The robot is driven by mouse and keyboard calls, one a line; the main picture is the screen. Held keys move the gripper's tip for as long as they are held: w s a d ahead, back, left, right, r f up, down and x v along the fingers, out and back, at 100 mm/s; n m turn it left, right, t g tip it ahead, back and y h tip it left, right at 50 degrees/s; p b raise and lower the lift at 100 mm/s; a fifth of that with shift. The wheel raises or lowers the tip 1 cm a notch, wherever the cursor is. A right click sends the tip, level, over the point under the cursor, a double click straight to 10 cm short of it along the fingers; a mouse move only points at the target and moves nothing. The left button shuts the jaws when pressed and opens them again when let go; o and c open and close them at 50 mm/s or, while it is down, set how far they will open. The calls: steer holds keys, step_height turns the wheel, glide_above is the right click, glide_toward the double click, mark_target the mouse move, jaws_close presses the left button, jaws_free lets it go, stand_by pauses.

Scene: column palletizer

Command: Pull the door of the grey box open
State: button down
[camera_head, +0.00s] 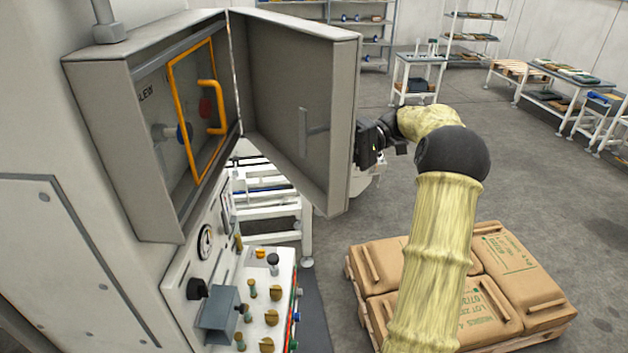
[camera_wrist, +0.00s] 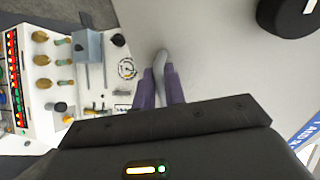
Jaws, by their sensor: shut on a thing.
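The grey box (camera_head: 130,150) is fixed to the pale cabinet at the left in the head view. Its door (camera_head: 285,100) stands wide open, swung out to the right with its inner face showing. My gripper is on the door's outer side; in the head view the door hides its fingertips. In the wrist view my gripper (camera_wrist: 160,80) has its two purple fingers shut on a grey handle (camera_wrist: 161,58) on the door's pale outer face (camera_wrist: 215,60). Inside the box are an orange frame with a handle (camera_head: 215,105) and a red knob (camera_head: 205,106).
Below the box is a control panel (camera_head: 255,290) with a gauge (camera_head: 206,242), knobs and a grey lever block (camera_head: 218,312). A pallet (camera_head: 560,330) with several brown sacks (camera_head: 520,270) stands below my arm. Open floor (camera_head: 560,190) lies to the right, with shelves and benches behind.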

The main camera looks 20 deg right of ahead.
steer(key=shift+s+d+f, duration=0.1)
steer(key=shift+d+f, duration=0.35)
steer(key=c, duration=1.8)
jaws_free()
steer(key=shift+d, duration=0.15)
steer(key=shift+r, duration=0.2)
